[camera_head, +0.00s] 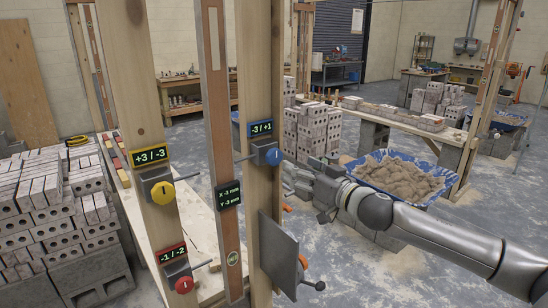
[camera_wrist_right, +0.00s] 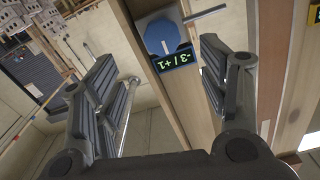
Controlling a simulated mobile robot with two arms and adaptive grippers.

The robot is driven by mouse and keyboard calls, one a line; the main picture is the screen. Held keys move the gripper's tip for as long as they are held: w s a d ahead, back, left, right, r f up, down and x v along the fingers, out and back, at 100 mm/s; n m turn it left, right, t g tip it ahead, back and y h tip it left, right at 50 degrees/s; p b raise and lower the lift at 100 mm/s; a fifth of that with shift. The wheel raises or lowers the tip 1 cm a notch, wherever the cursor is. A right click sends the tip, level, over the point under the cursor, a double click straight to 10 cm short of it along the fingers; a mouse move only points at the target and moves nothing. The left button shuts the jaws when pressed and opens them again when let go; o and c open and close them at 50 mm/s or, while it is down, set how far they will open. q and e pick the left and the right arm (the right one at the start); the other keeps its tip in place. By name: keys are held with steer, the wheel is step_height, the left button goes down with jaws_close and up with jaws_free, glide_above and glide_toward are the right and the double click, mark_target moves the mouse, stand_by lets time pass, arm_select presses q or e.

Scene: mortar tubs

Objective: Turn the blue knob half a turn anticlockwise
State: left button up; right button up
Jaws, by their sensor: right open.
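The blue knob (camera_head: 273,157) sits on a grey box on a wooden post, under a blue-edged display (camera_head: 261,129) reading -3 / +1. A short pale mark shows on its face. In the right wrist view the blue knob (camera_wrist_right: 160,36) appears upside down, beyond the fingers and between them, with its display (camera_wrist_right: 175,60). My right gripper (camera_head: 296,177) is just right of the knob, at slightly lower height in the picture. In its wrist view the right gripper (camera_wrist_right: 160,75) is open and empty, apart from the knob. My left gripper is not in view.
A yellow knob (camera_head: 162,192) and a red knob (camera_head: 184,284) are on the left post. A small display (camera_head: 228,194) reads X -3 mm, Y -3 mm. A grey plate (camera_head: 279,255) juts out below the blue knob. A blue tub of sand (camera_head: 400,180) stands behind my right arm.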

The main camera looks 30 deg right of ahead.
mark_target(277, 157)
steer(key=shift+w+a+r+p, duration=0.15)
steer(key=shift+w+p, duration=0.55)
steer(key=shift+w, duration=0.5)
steer(key=shift+w+a+p, duration=0.1)
steer(key=shift+w+p, duration=0.6)
steer(key=shift+w, duration=0.45)
steer(key=shift+w+a+r+p, duration=0.15)
steer(key=shift+w+p, duration=0.55)
steer(key=shift+w, duration=0.5)
steer(key=shift+w+f+p, duration=0.1)
steer(key=shift+w+p, duration=0.3)
steer(key=shift+w, duration=0.45)
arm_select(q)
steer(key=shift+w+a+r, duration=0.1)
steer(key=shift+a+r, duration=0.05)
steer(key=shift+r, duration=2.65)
arm_select(e)
steer(key=shift+w+a+f, duration=0.15)
steer(key=shift+w, duration=0.6)
steer(key=c, duration=1)
arm_select(q)
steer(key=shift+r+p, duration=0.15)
steer(key=shift+p, duration=0.25)
arm_select(e)
steer(key=shift+n, duration=0.5)
